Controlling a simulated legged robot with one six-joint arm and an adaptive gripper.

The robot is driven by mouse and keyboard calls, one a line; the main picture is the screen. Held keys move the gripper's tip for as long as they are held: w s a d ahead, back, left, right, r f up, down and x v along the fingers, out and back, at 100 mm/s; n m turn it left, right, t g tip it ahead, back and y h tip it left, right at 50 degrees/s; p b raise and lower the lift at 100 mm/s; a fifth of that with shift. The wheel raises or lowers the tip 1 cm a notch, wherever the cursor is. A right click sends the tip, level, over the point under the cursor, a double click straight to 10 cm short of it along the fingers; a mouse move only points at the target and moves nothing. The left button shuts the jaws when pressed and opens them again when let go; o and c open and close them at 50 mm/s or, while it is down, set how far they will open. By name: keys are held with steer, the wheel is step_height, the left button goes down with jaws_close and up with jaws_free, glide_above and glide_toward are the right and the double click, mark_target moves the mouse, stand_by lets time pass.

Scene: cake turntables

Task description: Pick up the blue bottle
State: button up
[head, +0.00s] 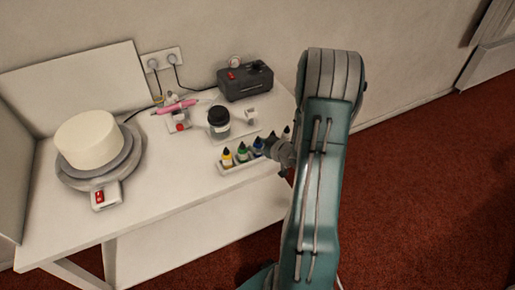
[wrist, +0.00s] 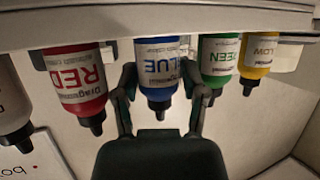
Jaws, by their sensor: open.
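The blue bottle (head: 258,146) stands in a white rack (head: 233,166) on the table, between the green bottle (head: 242,153) and the red one, in the head view. In the wrist view, where the bottles appear cap down, the blue bottle (wrist: 160,75) fills the middle with its label facing me. My gripper (wrist: 159,78) is open, with one finger on each side of the blue bottle; I cannot tell whether they touch it. The red bottle (wrist: 77,82) and green bottle (wrist: 219,62) flank the fingers closely. In the head view my gripper (head: 282,153) is at the rack's right end, partly hidden by my arm.
A yellow bottle (wrist: 258,55) and a dark-capped bottle (wrist: 12,105) are at the row's ends. The table's front left is clear.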

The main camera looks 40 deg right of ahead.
steer(key=shift+c, duration=0.2)
steer(key=shift+d, duration=0.1)
steer(key=c, duration=0.4)
steer(key=shift+r, duration=0.1)
steer(key=shift+o, duration=0.6)
step_height(320, 180, up, 9)
steer(key=shift+r, duration=0.4)
steer(key=shift+c, duration=0.5)
